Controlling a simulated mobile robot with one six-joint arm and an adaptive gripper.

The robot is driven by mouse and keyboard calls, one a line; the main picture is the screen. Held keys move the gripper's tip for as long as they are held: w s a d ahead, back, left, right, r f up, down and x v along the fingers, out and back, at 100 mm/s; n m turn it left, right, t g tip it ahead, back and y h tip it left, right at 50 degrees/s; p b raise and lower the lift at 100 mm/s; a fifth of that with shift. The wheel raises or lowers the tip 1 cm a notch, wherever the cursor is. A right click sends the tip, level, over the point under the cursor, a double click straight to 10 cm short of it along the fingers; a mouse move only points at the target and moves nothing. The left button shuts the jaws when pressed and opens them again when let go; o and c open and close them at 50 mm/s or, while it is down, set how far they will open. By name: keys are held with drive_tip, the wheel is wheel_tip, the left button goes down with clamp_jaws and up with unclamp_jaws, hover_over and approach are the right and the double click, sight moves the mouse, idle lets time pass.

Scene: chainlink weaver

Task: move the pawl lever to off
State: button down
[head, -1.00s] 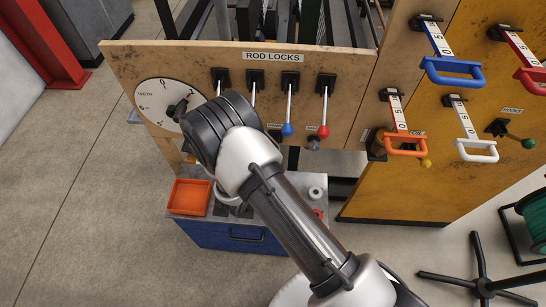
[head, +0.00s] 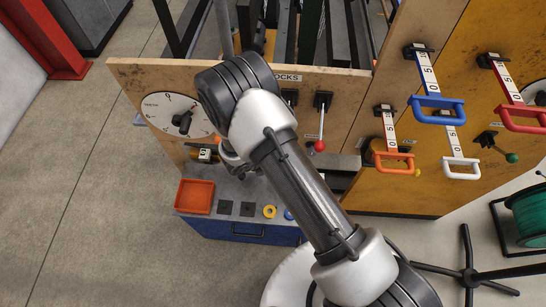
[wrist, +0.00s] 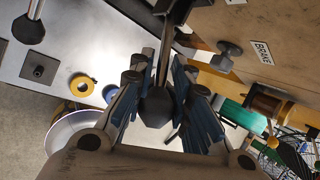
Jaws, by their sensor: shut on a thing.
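My gripper (wrist: 163,112) has its blue-padded fingers on both sides of a lever with a dark faceted knob (wrist: 155,106) on a metal rod, and is shut on it. No label for this lever is readable, so I cannot tell from the frames whether it is the pawl lever. In the head view my arm hides most of my gripper, below the wooden rod-lock panel (head: 345,85). A red-knobbed lever (head: 320,145) hangs from that panel. The other rod-lock levers are mostly hidden by my arm.
An orange tray (head: 195,197), a yellow ring (head: 269,212) and a blue ring (wrist: 110,93) lie on the bench. A round dial (head: 160,110) is left of my arm. Blue (head: 437,118), red and white handles stick out at right.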

drive_tip(key=c, duration=1.3)
unclamp_jaws()
drive_tip(key=v, duration=1.2)
